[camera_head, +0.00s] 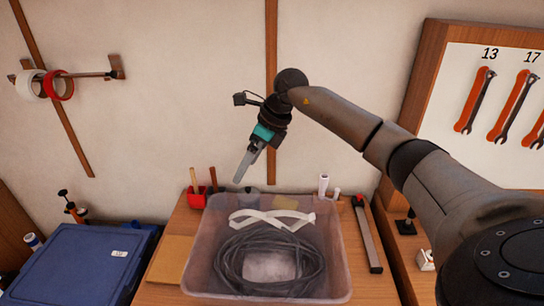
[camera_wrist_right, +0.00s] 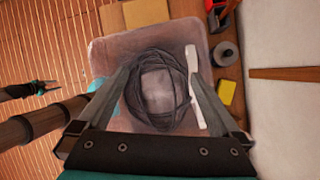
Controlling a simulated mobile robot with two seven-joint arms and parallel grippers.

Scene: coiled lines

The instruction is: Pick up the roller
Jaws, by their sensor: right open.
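I cannot tell for sure which thing is the roller. A white upright cylinder (camera_head: 323,185) at the back right of the table, behind the clear bin, may be it. My right gripper (camera_head: 240,177) hangs in the air above the back left of the bin, left of that cylinder. It is open and empty. In the right wrist view its two fingers (camera_wrist_right: 157,75) are spread apart, with the bin below. A part that looks like my left gripper (camera_wrist_right: 42,87) shows small at the left of that view, its jaws unclear.
The clear bin (camera_head: 338,262) holds a coiled dark line (camera_head: 230,262) and a white strap (camera_head: 250,215). A red holder (camera_head: 197,198) with handles stands back left. A long grey tool (camera_head: 368,237) lies right of the bin. A blue case (camera_head: 70,265) is at left.

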